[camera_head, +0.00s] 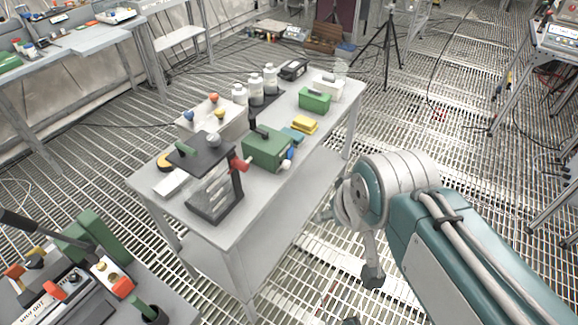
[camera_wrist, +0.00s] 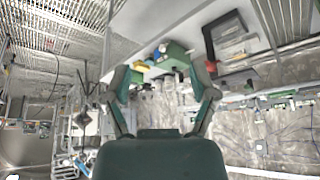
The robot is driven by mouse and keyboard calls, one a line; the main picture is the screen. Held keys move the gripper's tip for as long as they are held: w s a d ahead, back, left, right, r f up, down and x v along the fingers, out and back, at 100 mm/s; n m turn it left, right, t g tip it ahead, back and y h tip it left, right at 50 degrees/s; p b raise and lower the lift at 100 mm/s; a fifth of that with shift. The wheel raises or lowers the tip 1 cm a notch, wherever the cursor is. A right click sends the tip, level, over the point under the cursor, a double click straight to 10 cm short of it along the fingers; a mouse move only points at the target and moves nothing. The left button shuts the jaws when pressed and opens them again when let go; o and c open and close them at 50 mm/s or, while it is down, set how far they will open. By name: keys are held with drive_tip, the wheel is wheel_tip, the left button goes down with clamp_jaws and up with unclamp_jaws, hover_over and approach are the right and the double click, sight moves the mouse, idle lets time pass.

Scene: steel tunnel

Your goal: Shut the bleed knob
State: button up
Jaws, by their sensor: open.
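No knob is labelled clearly enough for me to tell which is the bleed knob. A green box (camera_head: 268,149) on the grey table has a small blue knob (camera_head: 291,153) and a white knob (camera_head: 285,165) on its right end. A dark stand (camera_head: 215,197) beside it has a red knob (camera_head: 240,164) on its side. In the wrist view the green box (camera_wrist: 172,54) shows beyond the fingers. My gripper (camera_wrist: 164,92) is open and empty, apart from the table. In the head view my arm hides most of it.
The grey table (camera_head: 262,217) also holds a white box with coloured knobs (camera_head: 213,118), white bottles (camera_head: 256,92), a yellow block (camera_head: 305,124) and a smaller green box (camera_head: 315,99). A cluttered bench (camera_head: 105,305) stands at lower left. Grated floor (camera_head: 410,125) is open right of the table.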

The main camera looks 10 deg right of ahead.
drive_tip(key=w+a+f+n+g+y, duration=0.2)
drive_tip(key=w+f+y, duration=0.35)
drive_tip(key=w, duration=0.35)
drive_tip(key=w+a+f+n+g+y, duration=0.25)
drive_tip(key=w+f+y, duration=0.3)
drive_tip(key=w, duration=0.35)
drive_tip(key=m+t+y, duration=0.2)
drive_tip(key=m+t, duration=0.1)
drive_tip(key=t, duration=0.9)
approach(289, 165)
drive_tip(key=x, duration=1)
drive_tip(key=shift+w+a+f, duration=0.1)
drive_tip(key=shift+w+a, duration=0.15)
drive_tip(key=shift+a, duration=0.05)
clamp_jaws()
